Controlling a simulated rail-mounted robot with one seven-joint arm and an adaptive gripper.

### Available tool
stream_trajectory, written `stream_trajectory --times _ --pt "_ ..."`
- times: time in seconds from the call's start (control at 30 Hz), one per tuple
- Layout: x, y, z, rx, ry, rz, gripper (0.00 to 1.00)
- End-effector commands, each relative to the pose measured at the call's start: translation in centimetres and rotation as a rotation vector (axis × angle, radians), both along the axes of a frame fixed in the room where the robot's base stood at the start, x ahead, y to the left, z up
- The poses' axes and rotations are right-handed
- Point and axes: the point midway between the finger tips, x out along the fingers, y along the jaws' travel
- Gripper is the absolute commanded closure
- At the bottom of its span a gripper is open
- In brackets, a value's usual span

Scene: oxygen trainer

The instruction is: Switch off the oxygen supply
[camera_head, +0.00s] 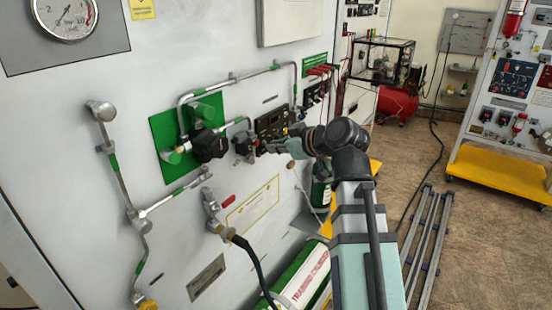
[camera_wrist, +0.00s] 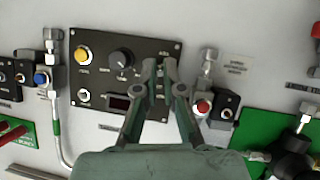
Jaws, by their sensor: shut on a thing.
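The black control panel (camera_wrist: 104,82) faces me in the wrist view, with a yellow button (camera_wrist: 83,53), a black rotary knob (camera_wrist: 121,58), a round metal control (camera_wrist: 84,95) and a dark red display (camera_wrist: 118,101). My gripper (camera_wrist: 163,68) is at the panel's right part, its fingertips close together and shut on a small control there. The fingers mostly hide that control, so its position cannot be told. In the head view the panel (camera_head: 270,122) is on the white wall, and my gripper (camera_head: 270,149) reaches it from the right.
A valve block with a red button (camera_wrist: 203,107) is just right of my fingers, and a blue-button valve (camera_wrist: 41,78) is left of the panel. Metal pipes and a green plate (camera_head: 167,135) with black regulators stand out from the wall.

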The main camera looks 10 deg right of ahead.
Motion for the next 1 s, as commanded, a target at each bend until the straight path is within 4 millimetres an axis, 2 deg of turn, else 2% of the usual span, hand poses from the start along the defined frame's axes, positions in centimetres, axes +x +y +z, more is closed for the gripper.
stream_trajectory --times 0.03,0.4,0.93,1.0 --pt "-0.07 -0.07 -0.98 0.018 -0.022 -0.002 1.00" --pt "0.02 -0.02 -0.97 0.109 -0.129 0.000 1.00" --pt "0.04 0.02 -0.74 0.122 -0.143 0.001 1.00" --pt "0.04 0.02 -0.74 0.122 -0.143 0.001 0.68"
